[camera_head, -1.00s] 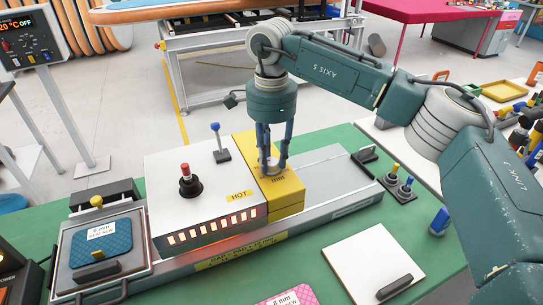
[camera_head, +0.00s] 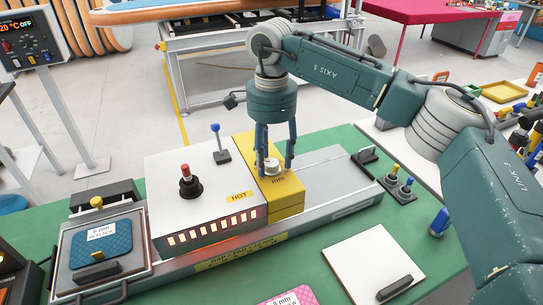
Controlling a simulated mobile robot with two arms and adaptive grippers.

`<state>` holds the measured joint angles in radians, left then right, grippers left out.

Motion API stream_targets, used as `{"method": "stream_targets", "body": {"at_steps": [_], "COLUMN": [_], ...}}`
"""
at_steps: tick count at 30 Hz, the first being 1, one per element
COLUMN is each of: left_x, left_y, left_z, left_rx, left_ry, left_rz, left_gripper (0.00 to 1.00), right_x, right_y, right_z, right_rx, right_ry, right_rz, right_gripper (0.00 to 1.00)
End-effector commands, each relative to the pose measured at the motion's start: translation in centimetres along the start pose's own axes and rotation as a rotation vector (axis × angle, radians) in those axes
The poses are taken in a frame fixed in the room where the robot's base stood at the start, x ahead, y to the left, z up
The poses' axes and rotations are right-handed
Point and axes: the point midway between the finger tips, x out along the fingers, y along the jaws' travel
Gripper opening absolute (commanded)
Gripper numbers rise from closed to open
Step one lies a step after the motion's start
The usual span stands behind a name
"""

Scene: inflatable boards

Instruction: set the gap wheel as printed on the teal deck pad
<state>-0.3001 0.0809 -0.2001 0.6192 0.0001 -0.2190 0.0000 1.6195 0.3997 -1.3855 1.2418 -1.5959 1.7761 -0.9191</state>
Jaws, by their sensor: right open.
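The gap wheel is a small silver knob (camera_head: 272,167) on top of a yellow block (camera_head: 286,196) marked "mm". The block sits against the white box with the HOT label. My right gripper (camera_head: 275,172) points down over the block. Its fingers are spread on either side of the wheel and apart from it. The wheel's setting is too small to read. The teal deck pad (camera_head: 117,250) lies in a tray at the left end of the machine. Its white label (camera_head: 101,231) carries a number in mm, perhaps 6. My left gripper is out of view.
The white box (camera_head: 205,175) has a red-topped knob (camera_head: 186,170), a blue-topped lever (camera_head: 217,136) and a lit strip. A pink pad (camera_head: 300,297) with an 8 mm label lies at the front edge. A white board (camera_head: 365,262) with a dark handle lies at front right.

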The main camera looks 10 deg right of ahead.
Motion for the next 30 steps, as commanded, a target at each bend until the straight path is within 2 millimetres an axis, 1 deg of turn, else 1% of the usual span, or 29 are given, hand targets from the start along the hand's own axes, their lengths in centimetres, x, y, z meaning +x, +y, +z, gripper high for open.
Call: {"method": "stream_targets", "body": {"at_steps": [2, 5, 8, 15, 19, 21, 24, 30], "left_x": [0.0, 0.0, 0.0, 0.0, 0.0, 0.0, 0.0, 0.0], "left_y": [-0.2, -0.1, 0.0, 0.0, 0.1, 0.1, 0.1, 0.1], "left_z": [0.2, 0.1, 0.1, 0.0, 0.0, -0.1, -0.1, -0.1], "left_rx": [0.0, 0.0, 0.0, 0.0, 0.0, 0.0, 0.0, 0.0], "left_ry": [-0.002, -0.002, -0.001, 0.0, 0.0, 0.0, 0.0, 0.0], "left_rz": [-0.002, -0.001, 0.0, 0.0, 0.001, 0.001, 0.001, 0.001], "left_gripper": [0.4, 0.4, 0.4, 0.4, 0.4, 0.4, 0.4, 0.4], "right_x": [-0.2, -1.3, -3.1, -8.3, -10.4, -11.2, -11.8, -12.1], "right_y": [0.0, -0.1, -0.1, -0.1, -0.1, -0.1, 0.0, 0.0], "right_z": [0.0, 0.1, 0.1, 0.0, 0.1, 0.0, 0.0, 0.0], "right_rx": [0.0, 0.0, 0.0, 0.001, 0.001, 0.001, 0.0, 0.0], "right_ry": [0.0, 0.0, 0.0, 0.001, 0.0, -0.001, 0.0, 0.0], "right_rz": [0.0, -0.002, -0.004, -0.003, -0.002, -0.003, -0.001, -0.001], "right_gripper": [0.48, 0.48, 0.48, 0.48, 0.48, 0.48, 0.48, 0.48]}}
